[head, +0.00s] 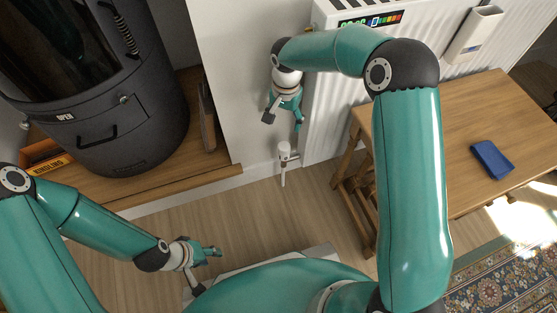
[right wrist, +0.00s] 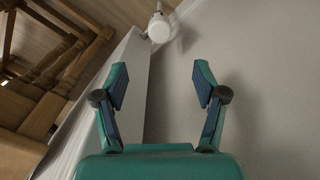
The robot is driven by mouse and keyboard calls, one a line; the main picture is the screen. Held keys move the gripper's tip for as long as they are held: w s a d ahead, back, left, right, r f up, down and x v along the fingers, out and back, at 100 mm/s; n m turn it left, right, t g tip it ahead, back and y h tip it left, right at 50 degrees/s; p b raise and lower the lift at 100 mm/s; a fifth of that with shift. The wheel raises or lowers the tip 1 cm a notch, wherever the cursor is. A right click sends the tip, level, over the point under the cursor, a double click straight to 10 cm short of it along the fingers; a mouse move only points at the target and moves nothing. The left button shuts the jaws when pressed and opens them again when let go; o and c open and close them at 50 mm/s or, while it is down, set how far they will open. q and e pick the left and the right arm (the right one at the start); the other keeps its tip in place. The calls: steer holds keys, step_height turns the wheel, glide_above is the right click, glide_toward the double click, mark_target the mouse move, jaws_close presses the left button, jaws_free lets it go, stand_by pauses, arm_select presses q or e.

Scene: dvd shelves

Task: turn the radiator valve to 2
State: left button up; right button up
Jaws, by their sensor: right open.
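The white radiator valve (head: 284,150) stands on a thin pipe at the lower left corner of the radiator (head: 322,125), low by the wall. It also shows at the top middle of the right wrist view (right wrist: 160,27), with its rounded end towards me. Any numbers on it are too small to read. My right gripper (head: 283,123) is open and empty just above the valve, apart from it. In the right wrist view the two fingers (right wrist: 160,78) are spread, with the valve beyond their tips. My left gripper (head: 208,270) is open and empty, low over the floor.
A wooden table (head: 475,120) with a blue object (head: 492,160) stands to the right, its legs near the radiator. A dark stove (head: 105,110) stands on a wooden platform at the left. The floor (head: 240,210) before the valve is clear.

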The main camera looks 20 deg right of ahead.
step_height(320, 180, down, 17)
steer(key=b, duration=0.7)
steer(key=shift+w+d+r, duration=0.1)
